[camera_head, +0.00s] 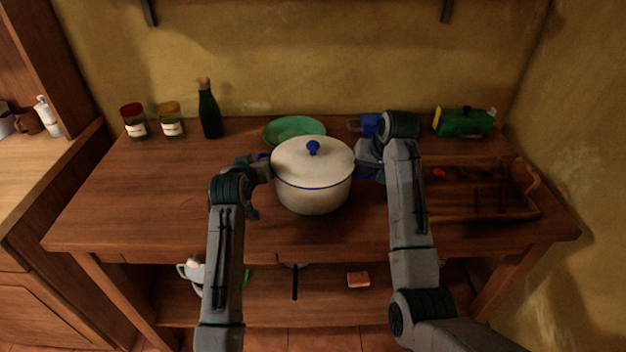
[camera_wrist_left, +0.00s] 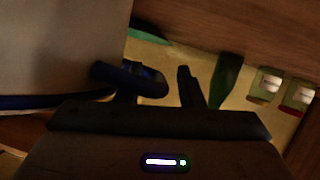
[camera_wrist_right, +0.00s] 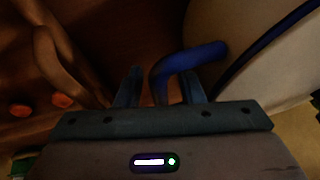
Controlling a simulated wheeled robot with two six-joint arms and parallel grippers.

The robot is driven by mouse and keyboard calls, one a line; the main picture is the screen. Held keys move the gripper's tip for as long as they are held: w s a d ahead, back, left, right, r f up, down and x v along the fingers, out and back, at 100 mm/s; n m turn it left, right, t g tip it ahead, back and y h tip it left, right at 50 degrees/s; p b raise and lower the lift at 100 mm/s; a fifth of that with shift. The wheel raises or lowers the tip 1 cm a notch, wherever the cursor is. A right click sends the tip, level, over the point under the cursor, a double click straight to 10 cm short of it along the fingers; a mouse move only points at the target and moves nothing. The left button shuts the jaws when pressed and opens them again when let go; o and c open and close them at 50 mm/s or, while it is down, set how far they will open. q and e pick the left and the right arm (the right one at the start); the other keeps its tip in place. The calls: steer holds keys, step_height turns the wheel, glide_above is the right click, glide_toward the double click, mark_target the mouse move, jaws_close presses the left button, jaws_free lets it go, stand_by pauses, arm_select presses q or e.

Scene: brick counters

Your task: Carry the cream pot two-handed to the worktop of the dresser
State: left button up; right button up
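The cream pot (camera_head: 313,185), with its lid on and a blue knob, stands upright on the wooden table (camera_head: 140,205) in front of me. My left gripper (camera_head: 262,168) is at the pot's left handle; in the left wrist view its fingers are apart, with the blue handle (camera_wrist_left: 140,80) at and partly between them. My right gripper (camera_head: 368,160) is at the right handle; in the right wrist view the blue handle (camera_wrist_right: 195,57) reaches down between its spread fingers, with gaps visible. A wooden unit with a worktop (camera_head: 40,165), perhaps the dresser, stands at the left.
A green plate (camera_head: 292,128) is behind the pot, and a blue object (camera_head: 366,124) behind my right gripper. Jars (camera_head: 171,120) and a dark bottle (camera_head: 209,112) stand back left. A wooden tray (camera_head: 490,212) and green container (camera_head: 463,122) are right. The table's left front is clear.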

arm_select(q)
jaws_close()
arm_select(e)
jaws_close()
arm_select(q)
steer(key=shift+f, duration=0.1)
steer(key=shift+f, duration=0.15)
stand_by(0.6)
steer(key=shift+r, duration=0.2)
arm_select(e)
steer(key=shift+r, duration=0.25)
